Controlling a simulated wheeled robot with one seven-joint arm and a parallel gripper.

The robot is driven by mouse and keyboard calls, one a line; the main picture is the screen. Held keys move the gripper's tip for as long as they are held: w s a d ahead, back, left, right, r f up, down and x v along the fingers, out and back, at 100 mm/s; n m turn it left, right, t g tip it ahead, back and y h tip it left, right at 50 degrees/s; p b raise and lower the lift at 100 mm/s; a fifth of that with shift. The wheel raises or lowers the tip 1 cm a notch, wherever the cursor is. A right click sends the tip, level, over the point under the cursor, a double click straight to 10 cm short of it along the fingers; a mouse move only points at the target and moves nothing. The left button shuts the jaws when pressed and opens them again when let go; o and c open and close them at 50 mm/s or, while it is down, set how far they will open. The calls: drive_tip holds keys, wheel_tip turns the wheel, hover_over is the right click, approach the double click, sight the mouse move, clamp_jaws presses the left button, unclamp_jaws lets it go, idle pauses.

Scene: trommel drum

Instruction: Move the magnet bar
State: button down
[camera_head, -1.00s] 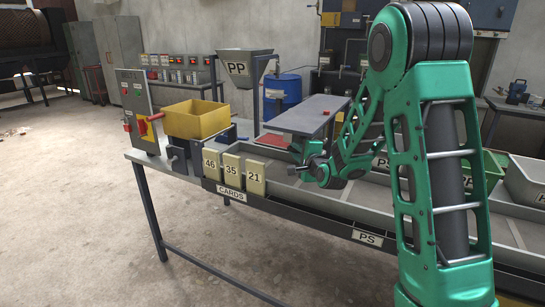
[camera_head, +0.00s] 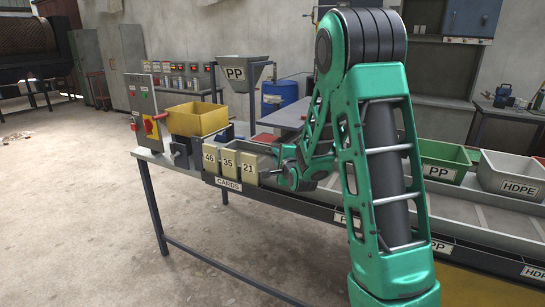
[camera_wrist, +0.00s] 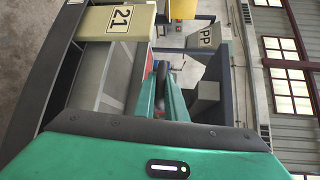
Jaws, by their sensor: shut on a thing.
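My gripper (camera_wrist: 159,103) shows its two green fingers in the wrist view, shut on a dark, partly reddish bar (camera_wrist: 160,78). I take this for the magnet bar, though most of it is hidden between the fingers. In the head view my gripper (camera_head: 277,160) is low over the grey trough, just right of the card marked 21 (camera_head: 250,169). The held bar cannot be made out there. In the wrist view the card 21 (camera_wrist: 118,20) is at the upper left, apart from the fingers.
Cards 46 (camera_head: 210,157) and 35 (camera_head: 230,163) stand left of card 21 on the bench front. A yellow bin (camera_head: 197,118) is behind them. A grey slab (camera_head: 283,117) lies behind my gripper. PP (camera_head: 442,158) and HDPE (camera_head: 512,174) bins line the right.

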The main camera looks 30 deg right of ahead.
drive_tip(key=shift+w+a+f+y, duration=0.2)
drive_tip(key=shift+a+y, duration=0.1)
drive_tip(key=shift+a, duration=0.45)
drive_tip(key=c, duration=2.1)
unclamp_jaws()
drive_tip(key=o, duration=0.3)
drive_tip(key=shift+w+a+f, duration=0.1)
drive_tip(key=shift+w, duration=0.1)
drive_tip(key=shift+d, duration=0.3)
drive_tip(key=shift+s+r, duration=0.15)
drive_tip(key=shift+r, duration=0.05)
drive_tip(key=v, duration=1)
drive_tip(key=shift+s+a, duration=0.2)
drive_tip(key=shift+a, duration=0.1)
drive_tip(key=shift+f, duration=0.1)
